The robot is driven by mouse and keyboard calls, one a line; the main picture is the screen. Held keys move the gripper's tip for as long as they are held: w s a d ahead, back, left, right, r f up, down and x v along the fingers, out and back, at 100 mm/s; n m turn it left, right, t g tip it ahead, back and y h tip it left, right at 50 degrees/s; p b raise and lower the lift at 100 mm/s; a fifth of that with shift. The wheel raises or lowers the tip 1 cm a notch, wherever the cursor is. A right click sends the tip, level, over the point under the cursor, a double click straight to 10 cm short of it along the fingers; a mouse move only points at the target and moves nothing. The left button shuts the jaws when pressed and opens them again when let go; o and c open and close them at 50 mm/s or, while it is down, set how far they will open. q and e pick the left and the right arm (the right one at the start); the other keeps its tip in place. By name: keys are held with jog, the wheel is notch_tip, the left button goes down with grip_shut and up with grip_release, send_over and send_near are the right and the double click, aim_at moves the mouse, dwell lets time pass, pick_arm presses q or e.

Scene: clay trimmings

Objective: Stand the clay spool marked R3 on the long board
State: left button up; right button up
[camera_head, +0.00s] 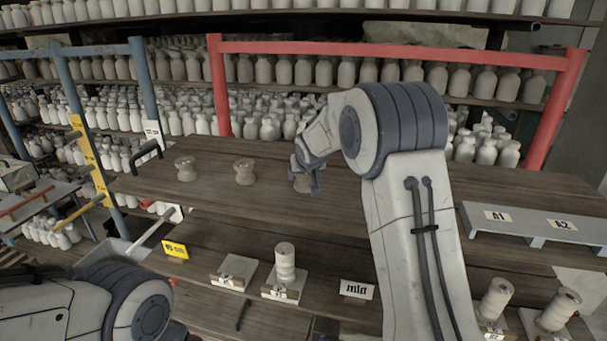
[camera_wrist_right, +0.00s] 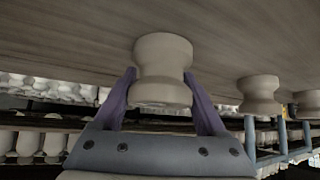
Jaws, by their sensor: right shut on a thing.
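My right gripper (camera_head: 308,180) reaches over the long board (camera_head: 400,193) and is shut on a pale clay spool (camera_wrist_right: 163,62). In the head view this spool (camera_head: 301,184) is mostly hidden behind the fingers. In the wrist view the two purple fingers (camera_wrist_right: 162,92) lie on either side of its waist. The spool looks upright at the board's surface; I cannot tell whether it touches. No R3 mark is readable. Two similar spools stand on the board to its left, one at the middle (camera_head: 244,172) and one farther left (camera_head: 186,168). My left gripper is out of view.
More spools (camera_head: 495,299) stand at the lower right. A grey rack marked A1 and A2 (camera_head: 530,224) sits at the right. Bottles fill the back shelves.

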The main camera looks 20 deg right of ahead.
jog(key=shift+f, duration=0.15)
jog(key=o, duration=1.6)
